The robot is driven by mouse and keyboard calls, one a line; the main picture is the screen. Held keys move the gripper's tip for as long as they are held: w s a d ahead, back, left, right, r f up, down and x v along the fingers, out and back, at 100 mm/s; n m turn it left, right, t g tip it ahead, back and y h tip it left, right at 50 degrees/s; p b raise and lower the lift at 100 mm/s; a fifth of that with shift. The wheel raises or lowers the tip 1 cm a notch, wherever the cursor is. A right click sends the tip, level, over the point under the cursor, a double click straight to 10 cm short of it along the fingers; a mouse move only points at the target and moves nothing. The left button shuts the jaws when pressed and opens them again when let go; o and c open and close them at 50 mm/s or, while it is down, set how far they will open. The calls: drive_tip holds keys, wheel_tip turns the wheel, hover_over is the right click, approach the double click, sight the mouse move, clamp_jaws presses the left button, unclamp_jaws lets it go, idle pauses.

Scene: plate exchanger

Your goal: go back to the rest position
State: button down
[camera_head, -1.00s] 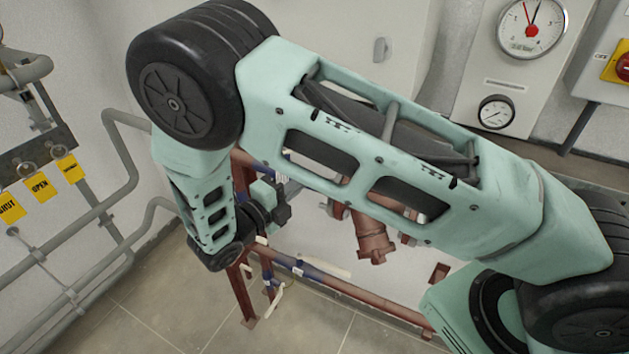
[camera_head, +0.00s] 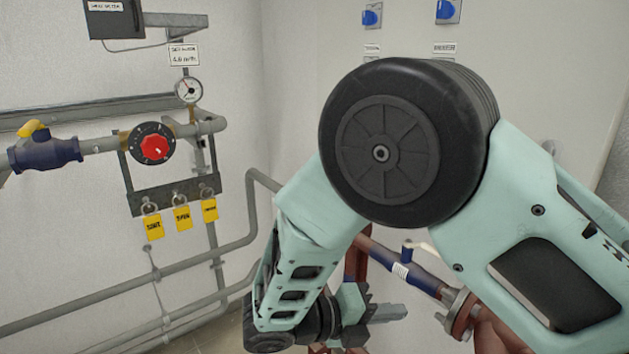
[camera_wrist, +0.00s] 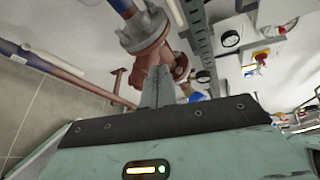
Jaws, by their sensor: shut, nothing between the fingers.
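My gripper (camera_wrist: 157,86) shows in the wrist view as two grey fingers lying together, shut and empty, in front of a red-brown flanged pipe fitting (camera_wrist: 146,38). Whether the fingers touch the fitting cannot be told; they overlap it in the picture. In the head view my gripper (camera_head: 388,313) is low in the middle, pointing right, below a blue pipe section (camera_head: 415,272). My folded arm covers much of the centre and right of the head view and hides what is behind it.
On the left wall are a red knob on a black dial (camera_head: 154,147), a small gauge (camera_head: 188,90), a blue valve with a yellow handle (camera_head: 46,152) and hanging yellow tags (camera_head: 183,217). Grey pipes (camera_head: 256,215) run near the arm. Floor shows low down.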

drive_tip(key=s+m+g+y+b, duration=0.2)
drive_tip(key=s+m+y, duration=0.5)
drive_tip(key=m, duration=0.7)
drive_tip(key=s+r+m+g+y+b, duration=0.1)
drive_tip(key=s+m+y+b, duration=0.2)
drive_tip(key=s+m+y, duration=0.5)
drive_tip(key=s+m, duration=0.3)
drive_tip(key=m, duration=0.3)
drive_tip(key=shift+s+r+m+g+y, duration=0.25)
drive_tip(key=shift+s+m+g+y, duration=0.05)
drive_tip(key=shift+s+g, duration=0.1)
drive_tip(key=shift+d+r, duration=0.1)
